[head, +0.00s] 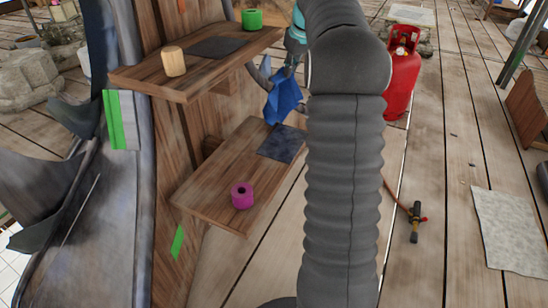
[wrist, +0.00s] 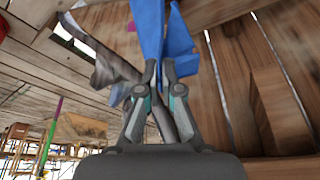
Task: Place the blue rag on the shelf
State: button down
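The blue rag (head: 283,98) hangs from my gripper (head: 274,74) in the head view, just right of the upper shelf (head: 145,77). It appears above the back end of the lower shelf (head: 205,180), near a dark square mat (head: 281,143). In the wrist view my gripper (wrist: 160,72) has its fingertips closed on the rag (wrist: 150,25), which spreads beyond them. My arm hides part of the gripper's surroundings in the head view.
The upper shelf carries a wooden cylinder (head: 173,61), a dark mat (head: 216,47) and a green roll (head: 252,18). A magenta roll (head: 242,196) sits on the lower shelf's front. A red gas cylinder (head: 402,75) and a torch (head: 415,222) are on the right.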

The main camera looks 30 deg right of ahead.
jog(key=s+a+f, duration=1.2)
jog(key=f, duration=0.1)
jog(key=s+a+f, duration=0.6)
jog(key=shift+s+f, duration=0.25)
jog(key=c, duration=0.9)
grip_release()
jog(key=s+a+r+p, duration=0.1)
jog(key=r+p, duration=0.1)
jog(key=r, duration=0.1)
jog(key=s+a+r+p, duration=0.1)
jog(key=r+p, duration=0.1)
jog(key=r, duration=0.1)
jog(key=s+a+r+p, duration=0.1)
jog(key=r+p, duration=0.2)
jog(key=r, duration=0.1)
